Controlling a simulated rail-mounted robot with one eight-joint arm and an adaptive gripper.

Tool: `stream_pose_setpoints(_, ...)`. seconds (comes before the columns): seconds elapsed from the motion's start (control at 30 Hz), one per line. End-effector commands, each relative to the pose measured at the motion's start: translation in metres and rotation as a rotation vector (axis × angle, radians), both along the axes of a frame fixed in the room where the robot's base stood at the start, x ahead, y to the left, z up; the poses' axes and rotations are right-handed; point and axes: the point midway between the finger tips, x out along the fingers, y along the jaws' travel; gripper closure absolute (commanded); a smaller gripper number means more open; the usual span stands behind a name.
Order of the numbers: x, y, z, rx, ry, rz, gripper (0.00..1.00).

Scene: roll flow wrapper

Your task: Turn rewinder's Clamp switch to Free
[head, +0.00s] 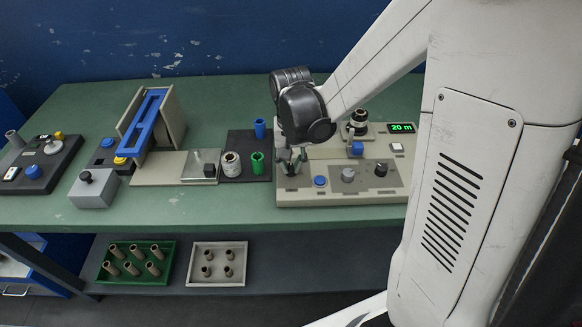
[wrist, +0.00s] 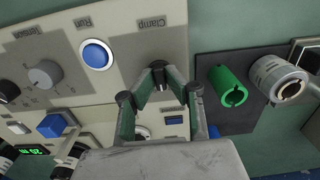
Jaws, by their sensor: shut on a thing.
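The rewinder (head: 345,192) is a beige unit at the right of the table, and its control panel also shows in the wrist view (wrist: 130,65). The Clamp switch (wrist: 159,72) is a small dark knob under the printed word Clamp, mostly hidden between my fingers. My gripper (head: 291,168) points down at the panel's left end. In the wrist view my gripper (wrist: 161,82) is shut on the switch, a fingertip on each side. The switch's pointer direction and its position labels cannot be read.
Beside the switch are a blue button (wrist: 97,54) and a grey dial (wrist: 45,73). A green cylinder (head: 257,163) and a pale roll (head: 231,163) stand left of the rewinder on a dark mat. The display (head: 401,128) reads 20 m.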

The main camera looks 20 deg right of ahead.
Motion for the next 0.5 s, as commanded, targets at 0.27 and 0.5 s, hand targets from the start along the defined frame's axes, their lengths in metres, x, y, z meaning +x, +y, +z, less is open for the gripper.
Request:
stream_pose_setpoints(0.27,-0.0002,0.0,-0.0013,0.0,0.0,0.243,1.0)
stream_pose_setpoints(0.5,-0.0001,0.0,-0.0006,0.0,0.0,0.401,1.0)
